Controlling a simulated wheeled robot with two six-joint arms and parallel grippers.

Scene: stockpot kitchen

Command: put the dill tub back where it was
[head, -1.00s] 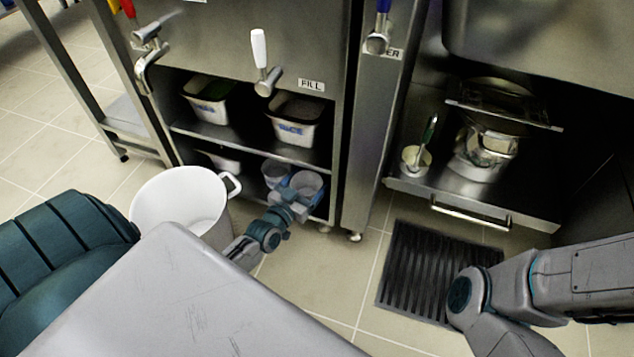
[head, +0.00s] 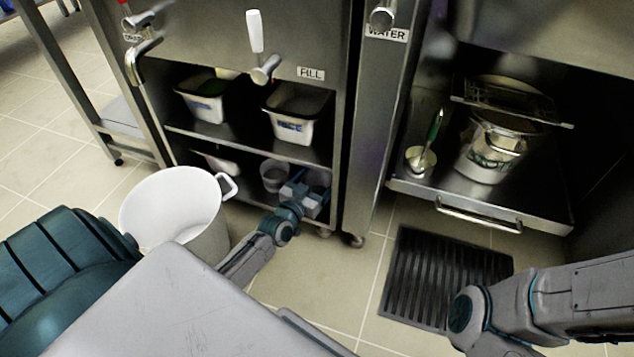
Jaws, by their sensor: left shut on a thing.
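My left gripper (head: 294,193) reaches in at the right end of the low shelf under the steel unit. It is shut on a small greyish tub (head: 318,181), which I take to be the dill tub; the gripper hides part of it and no label can be read. I cannot tell whether the tub rests on the shelf. Another small tub (head: 273,175) stands just to its left on the same shelf. My right arm comes in from the right, but its gripper is out of the picture.
Two labelled white tubs (head: 291,113) (head: 203,97) stand on the shelf above. A white pot (head: 174,208) is left of my left forearm. A pulled-out shelf with a large can (head: 488,152) and a ladle (head: 430,142) is at right. A black floor mat (head: 440,275) lies in front.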

